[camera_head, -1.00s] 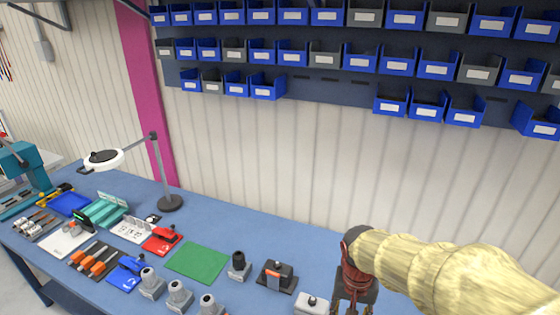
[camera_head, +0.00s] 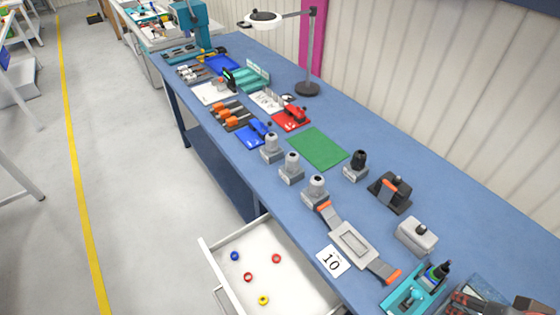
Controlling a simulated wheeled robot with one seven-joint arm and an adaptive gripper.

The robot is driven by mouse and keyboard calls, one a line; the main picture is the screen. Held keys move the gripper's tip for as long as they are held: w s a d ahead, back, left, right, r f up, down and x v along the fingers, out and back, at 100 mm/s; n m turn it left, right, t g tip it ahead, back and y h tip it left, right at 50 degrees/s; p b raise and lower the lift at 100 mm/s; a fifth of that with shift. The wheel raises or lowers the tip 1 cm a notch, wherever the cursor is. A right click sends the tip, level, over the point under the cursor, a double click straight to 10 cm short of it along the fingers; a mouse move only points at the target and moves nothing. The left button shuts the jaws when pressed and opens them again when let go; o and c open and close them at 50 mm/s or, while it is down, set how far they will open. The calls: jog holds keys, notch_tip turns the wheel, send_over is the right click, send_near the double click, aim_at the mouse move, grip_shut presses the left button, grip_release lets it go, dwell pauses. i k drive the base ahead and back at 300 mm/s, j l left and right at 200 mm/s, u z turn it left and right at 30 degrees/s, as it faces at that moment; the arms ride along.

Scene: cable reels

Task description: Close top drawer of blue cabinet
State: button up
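A white drawer (camera_head: 222,283) stands pulled out below the front edge of the blue workbench, at the bottom of the view. It holds several small coloured rings: blue, red and yellow. Its front panel faces left, and its lower part is cut off by the picture edge. Nothing of mine visibly touches the drawer.
The blue workbench (camera_head: 440,180) carries a grey clamp-like fixture (camera_head: 352,243), a card marked 10 (camera_head: 332,261), a teal holder (camera_head: 408,296), a green mat (camera_head: 317,148) and a lamp (camera_head: 263,18). The floor (camera_head: 130,170) left of the drawer is clear, with a yellow line.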

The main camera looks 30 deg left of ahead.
aim_at(292, 286)
jog(key=k+j+u, duration=0.1)
jog(key=u, duration=2.15)
jog(key=i+j, duration=0.2)
jog(key=i, duration=0.2)
